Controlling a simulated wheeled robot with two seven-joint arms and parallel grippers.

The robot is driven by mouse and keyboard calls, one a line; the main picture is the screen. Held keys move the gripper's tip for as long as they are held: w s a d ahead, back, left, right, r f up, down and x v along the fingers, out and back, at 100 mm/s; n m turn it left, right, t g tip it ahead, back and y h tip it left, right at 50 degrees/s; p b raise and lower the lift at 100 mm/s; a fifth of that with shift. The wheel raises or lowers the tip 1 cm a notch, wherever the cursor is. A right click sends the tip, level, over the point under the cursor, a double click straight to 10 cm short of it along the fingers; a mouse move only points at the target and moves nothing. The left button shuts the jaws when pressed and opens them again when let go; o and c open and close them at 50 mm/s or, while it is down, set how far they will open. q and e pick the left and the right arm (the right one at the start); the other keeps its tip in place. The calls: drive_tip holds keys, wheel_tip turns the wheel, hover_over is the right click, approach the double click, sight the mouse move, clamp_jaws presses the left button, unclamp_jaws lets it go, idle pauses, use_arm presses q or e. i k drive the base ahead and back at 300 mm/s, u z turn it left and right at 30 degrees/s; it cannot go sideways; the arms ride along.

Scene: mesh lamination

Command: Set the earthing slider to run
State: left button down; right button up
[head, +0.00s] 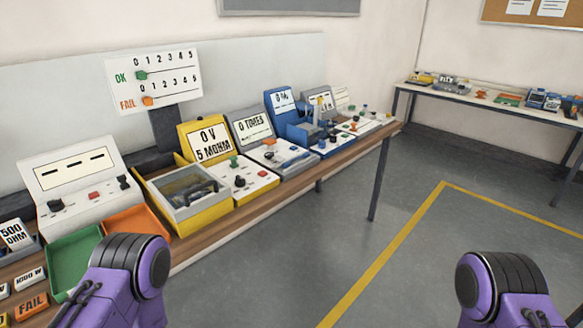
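I cannot tell for sure which control is the earthing slider; any run marking is too small to read. The yellow tester (246,192) with a "0 V 5 MOHM" screen (210,143) stands mid-bench. Its sloped white panel carries a green control (233,162), a black knob (240,181) and a small red part. My purple arm parts show at the bottom left and bottom right, apart from the tester. Neither gripper is in view.
A console with dashes on its screen (76,167), a green tray (72,265) and an orange tray (137,222) are left of the tester. A "0 TORES" device (252,126) and a blue device (292,102) stand to its right. The floor (300,245) before the bench is clear.

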sight(233, 159)
drive_tip(key=z, duration=0.3)
drive_tip(key=k, duration=0.65)
drive_tip(key=z, duration=0.85)
drive_tip(key=i, duration=1.7)
drive_tip(key=u, duration=1.05)
drive_tip(key=i, duration=0.65)
drive_tip(key=u, duration=0.7)
